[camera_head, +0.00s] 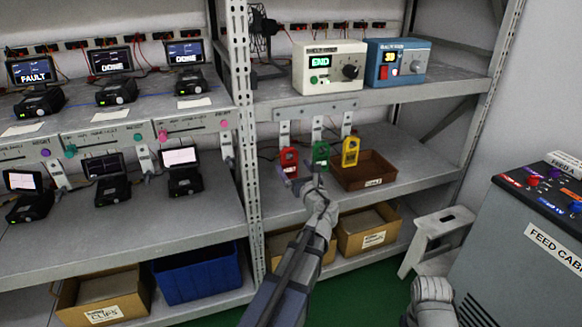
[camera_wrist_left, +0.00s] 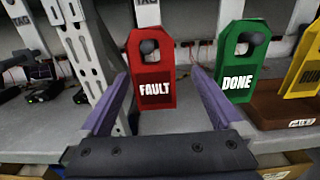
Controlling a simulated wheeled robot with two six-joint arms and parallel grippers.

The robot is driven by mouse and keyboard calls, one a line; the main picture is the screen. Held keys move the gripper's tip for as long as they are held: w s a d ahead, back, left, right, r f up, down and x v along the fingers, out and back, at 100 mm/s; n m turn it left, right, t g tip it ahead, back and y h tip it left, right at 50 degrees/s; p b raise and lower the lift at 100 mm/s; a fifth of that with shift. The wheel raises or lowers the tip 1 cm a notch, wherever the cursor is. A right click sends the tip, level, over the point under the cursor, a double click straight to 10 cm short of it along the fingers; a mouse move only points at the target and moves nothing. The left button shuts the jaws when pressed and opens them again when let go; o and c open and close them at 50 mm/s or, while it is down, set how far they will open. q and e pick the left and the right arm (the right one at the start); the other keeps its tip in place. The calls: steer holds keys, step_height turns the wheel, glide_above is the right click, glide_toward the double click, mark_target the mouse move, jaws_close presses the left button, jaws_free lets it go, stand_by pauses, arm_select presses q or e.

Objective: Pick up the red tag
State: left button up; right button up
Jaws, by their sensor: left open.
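The red tag (camera_head: 289,157) marked FAULT hangs from a peg above the rack's middle shelf, at the left of a row of three tags. In the left wrist view the red tag (camera_wrist_left: 154,88) stands upright between the two purple fingers, with gaps on both sides. My left gripper (camera_head: 304,181) is open in front of the tags, pointing at the row. It also shows in the left wrist view (camera_wrist_left: 160,82), with nothing held. My right gripper is not clearly seen.
A green DONE tag (camera_head: 320,154) hangs close to the right, then a yellow tag (camera_head: 350,152). A rack upright (camera_head: 243,130) stands to the left. A step stool (camera_head: 437,236) and a feed cabinet (camera_head: 515,240) are at right.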

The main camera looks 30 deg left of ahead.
arm_select(q)
steer(key=shift+s+a+f+x, duration=0.1)
steer(key=shift+x, duration=0.9)
steer(key=shift+s+a+f+x, duration=0.1)
steer(key=shift+s+x, duration=0.05)
steer(key=shift+x, duration=0.85)
steer(key=shift+s+a+x, duration=0.1)
steer(key=shift+x, duration=0.85)
steer(key=c, duration=1.4)
steer(key=shift+r, duration=0.1)
steer(key=p, duration=0.1)
glide_toward(286, 160)
steer(key=d, duration=0.1)
steer(key=s+d, duration=0.1)
steer(key=d+f, duration=0.1)
steer(key=d, duration=0.1)
steer(key=shift+s, duration=0.4)
steer(key=shift+r+p, duration=0.25)
steer(key=shift+p, duration=0.1)
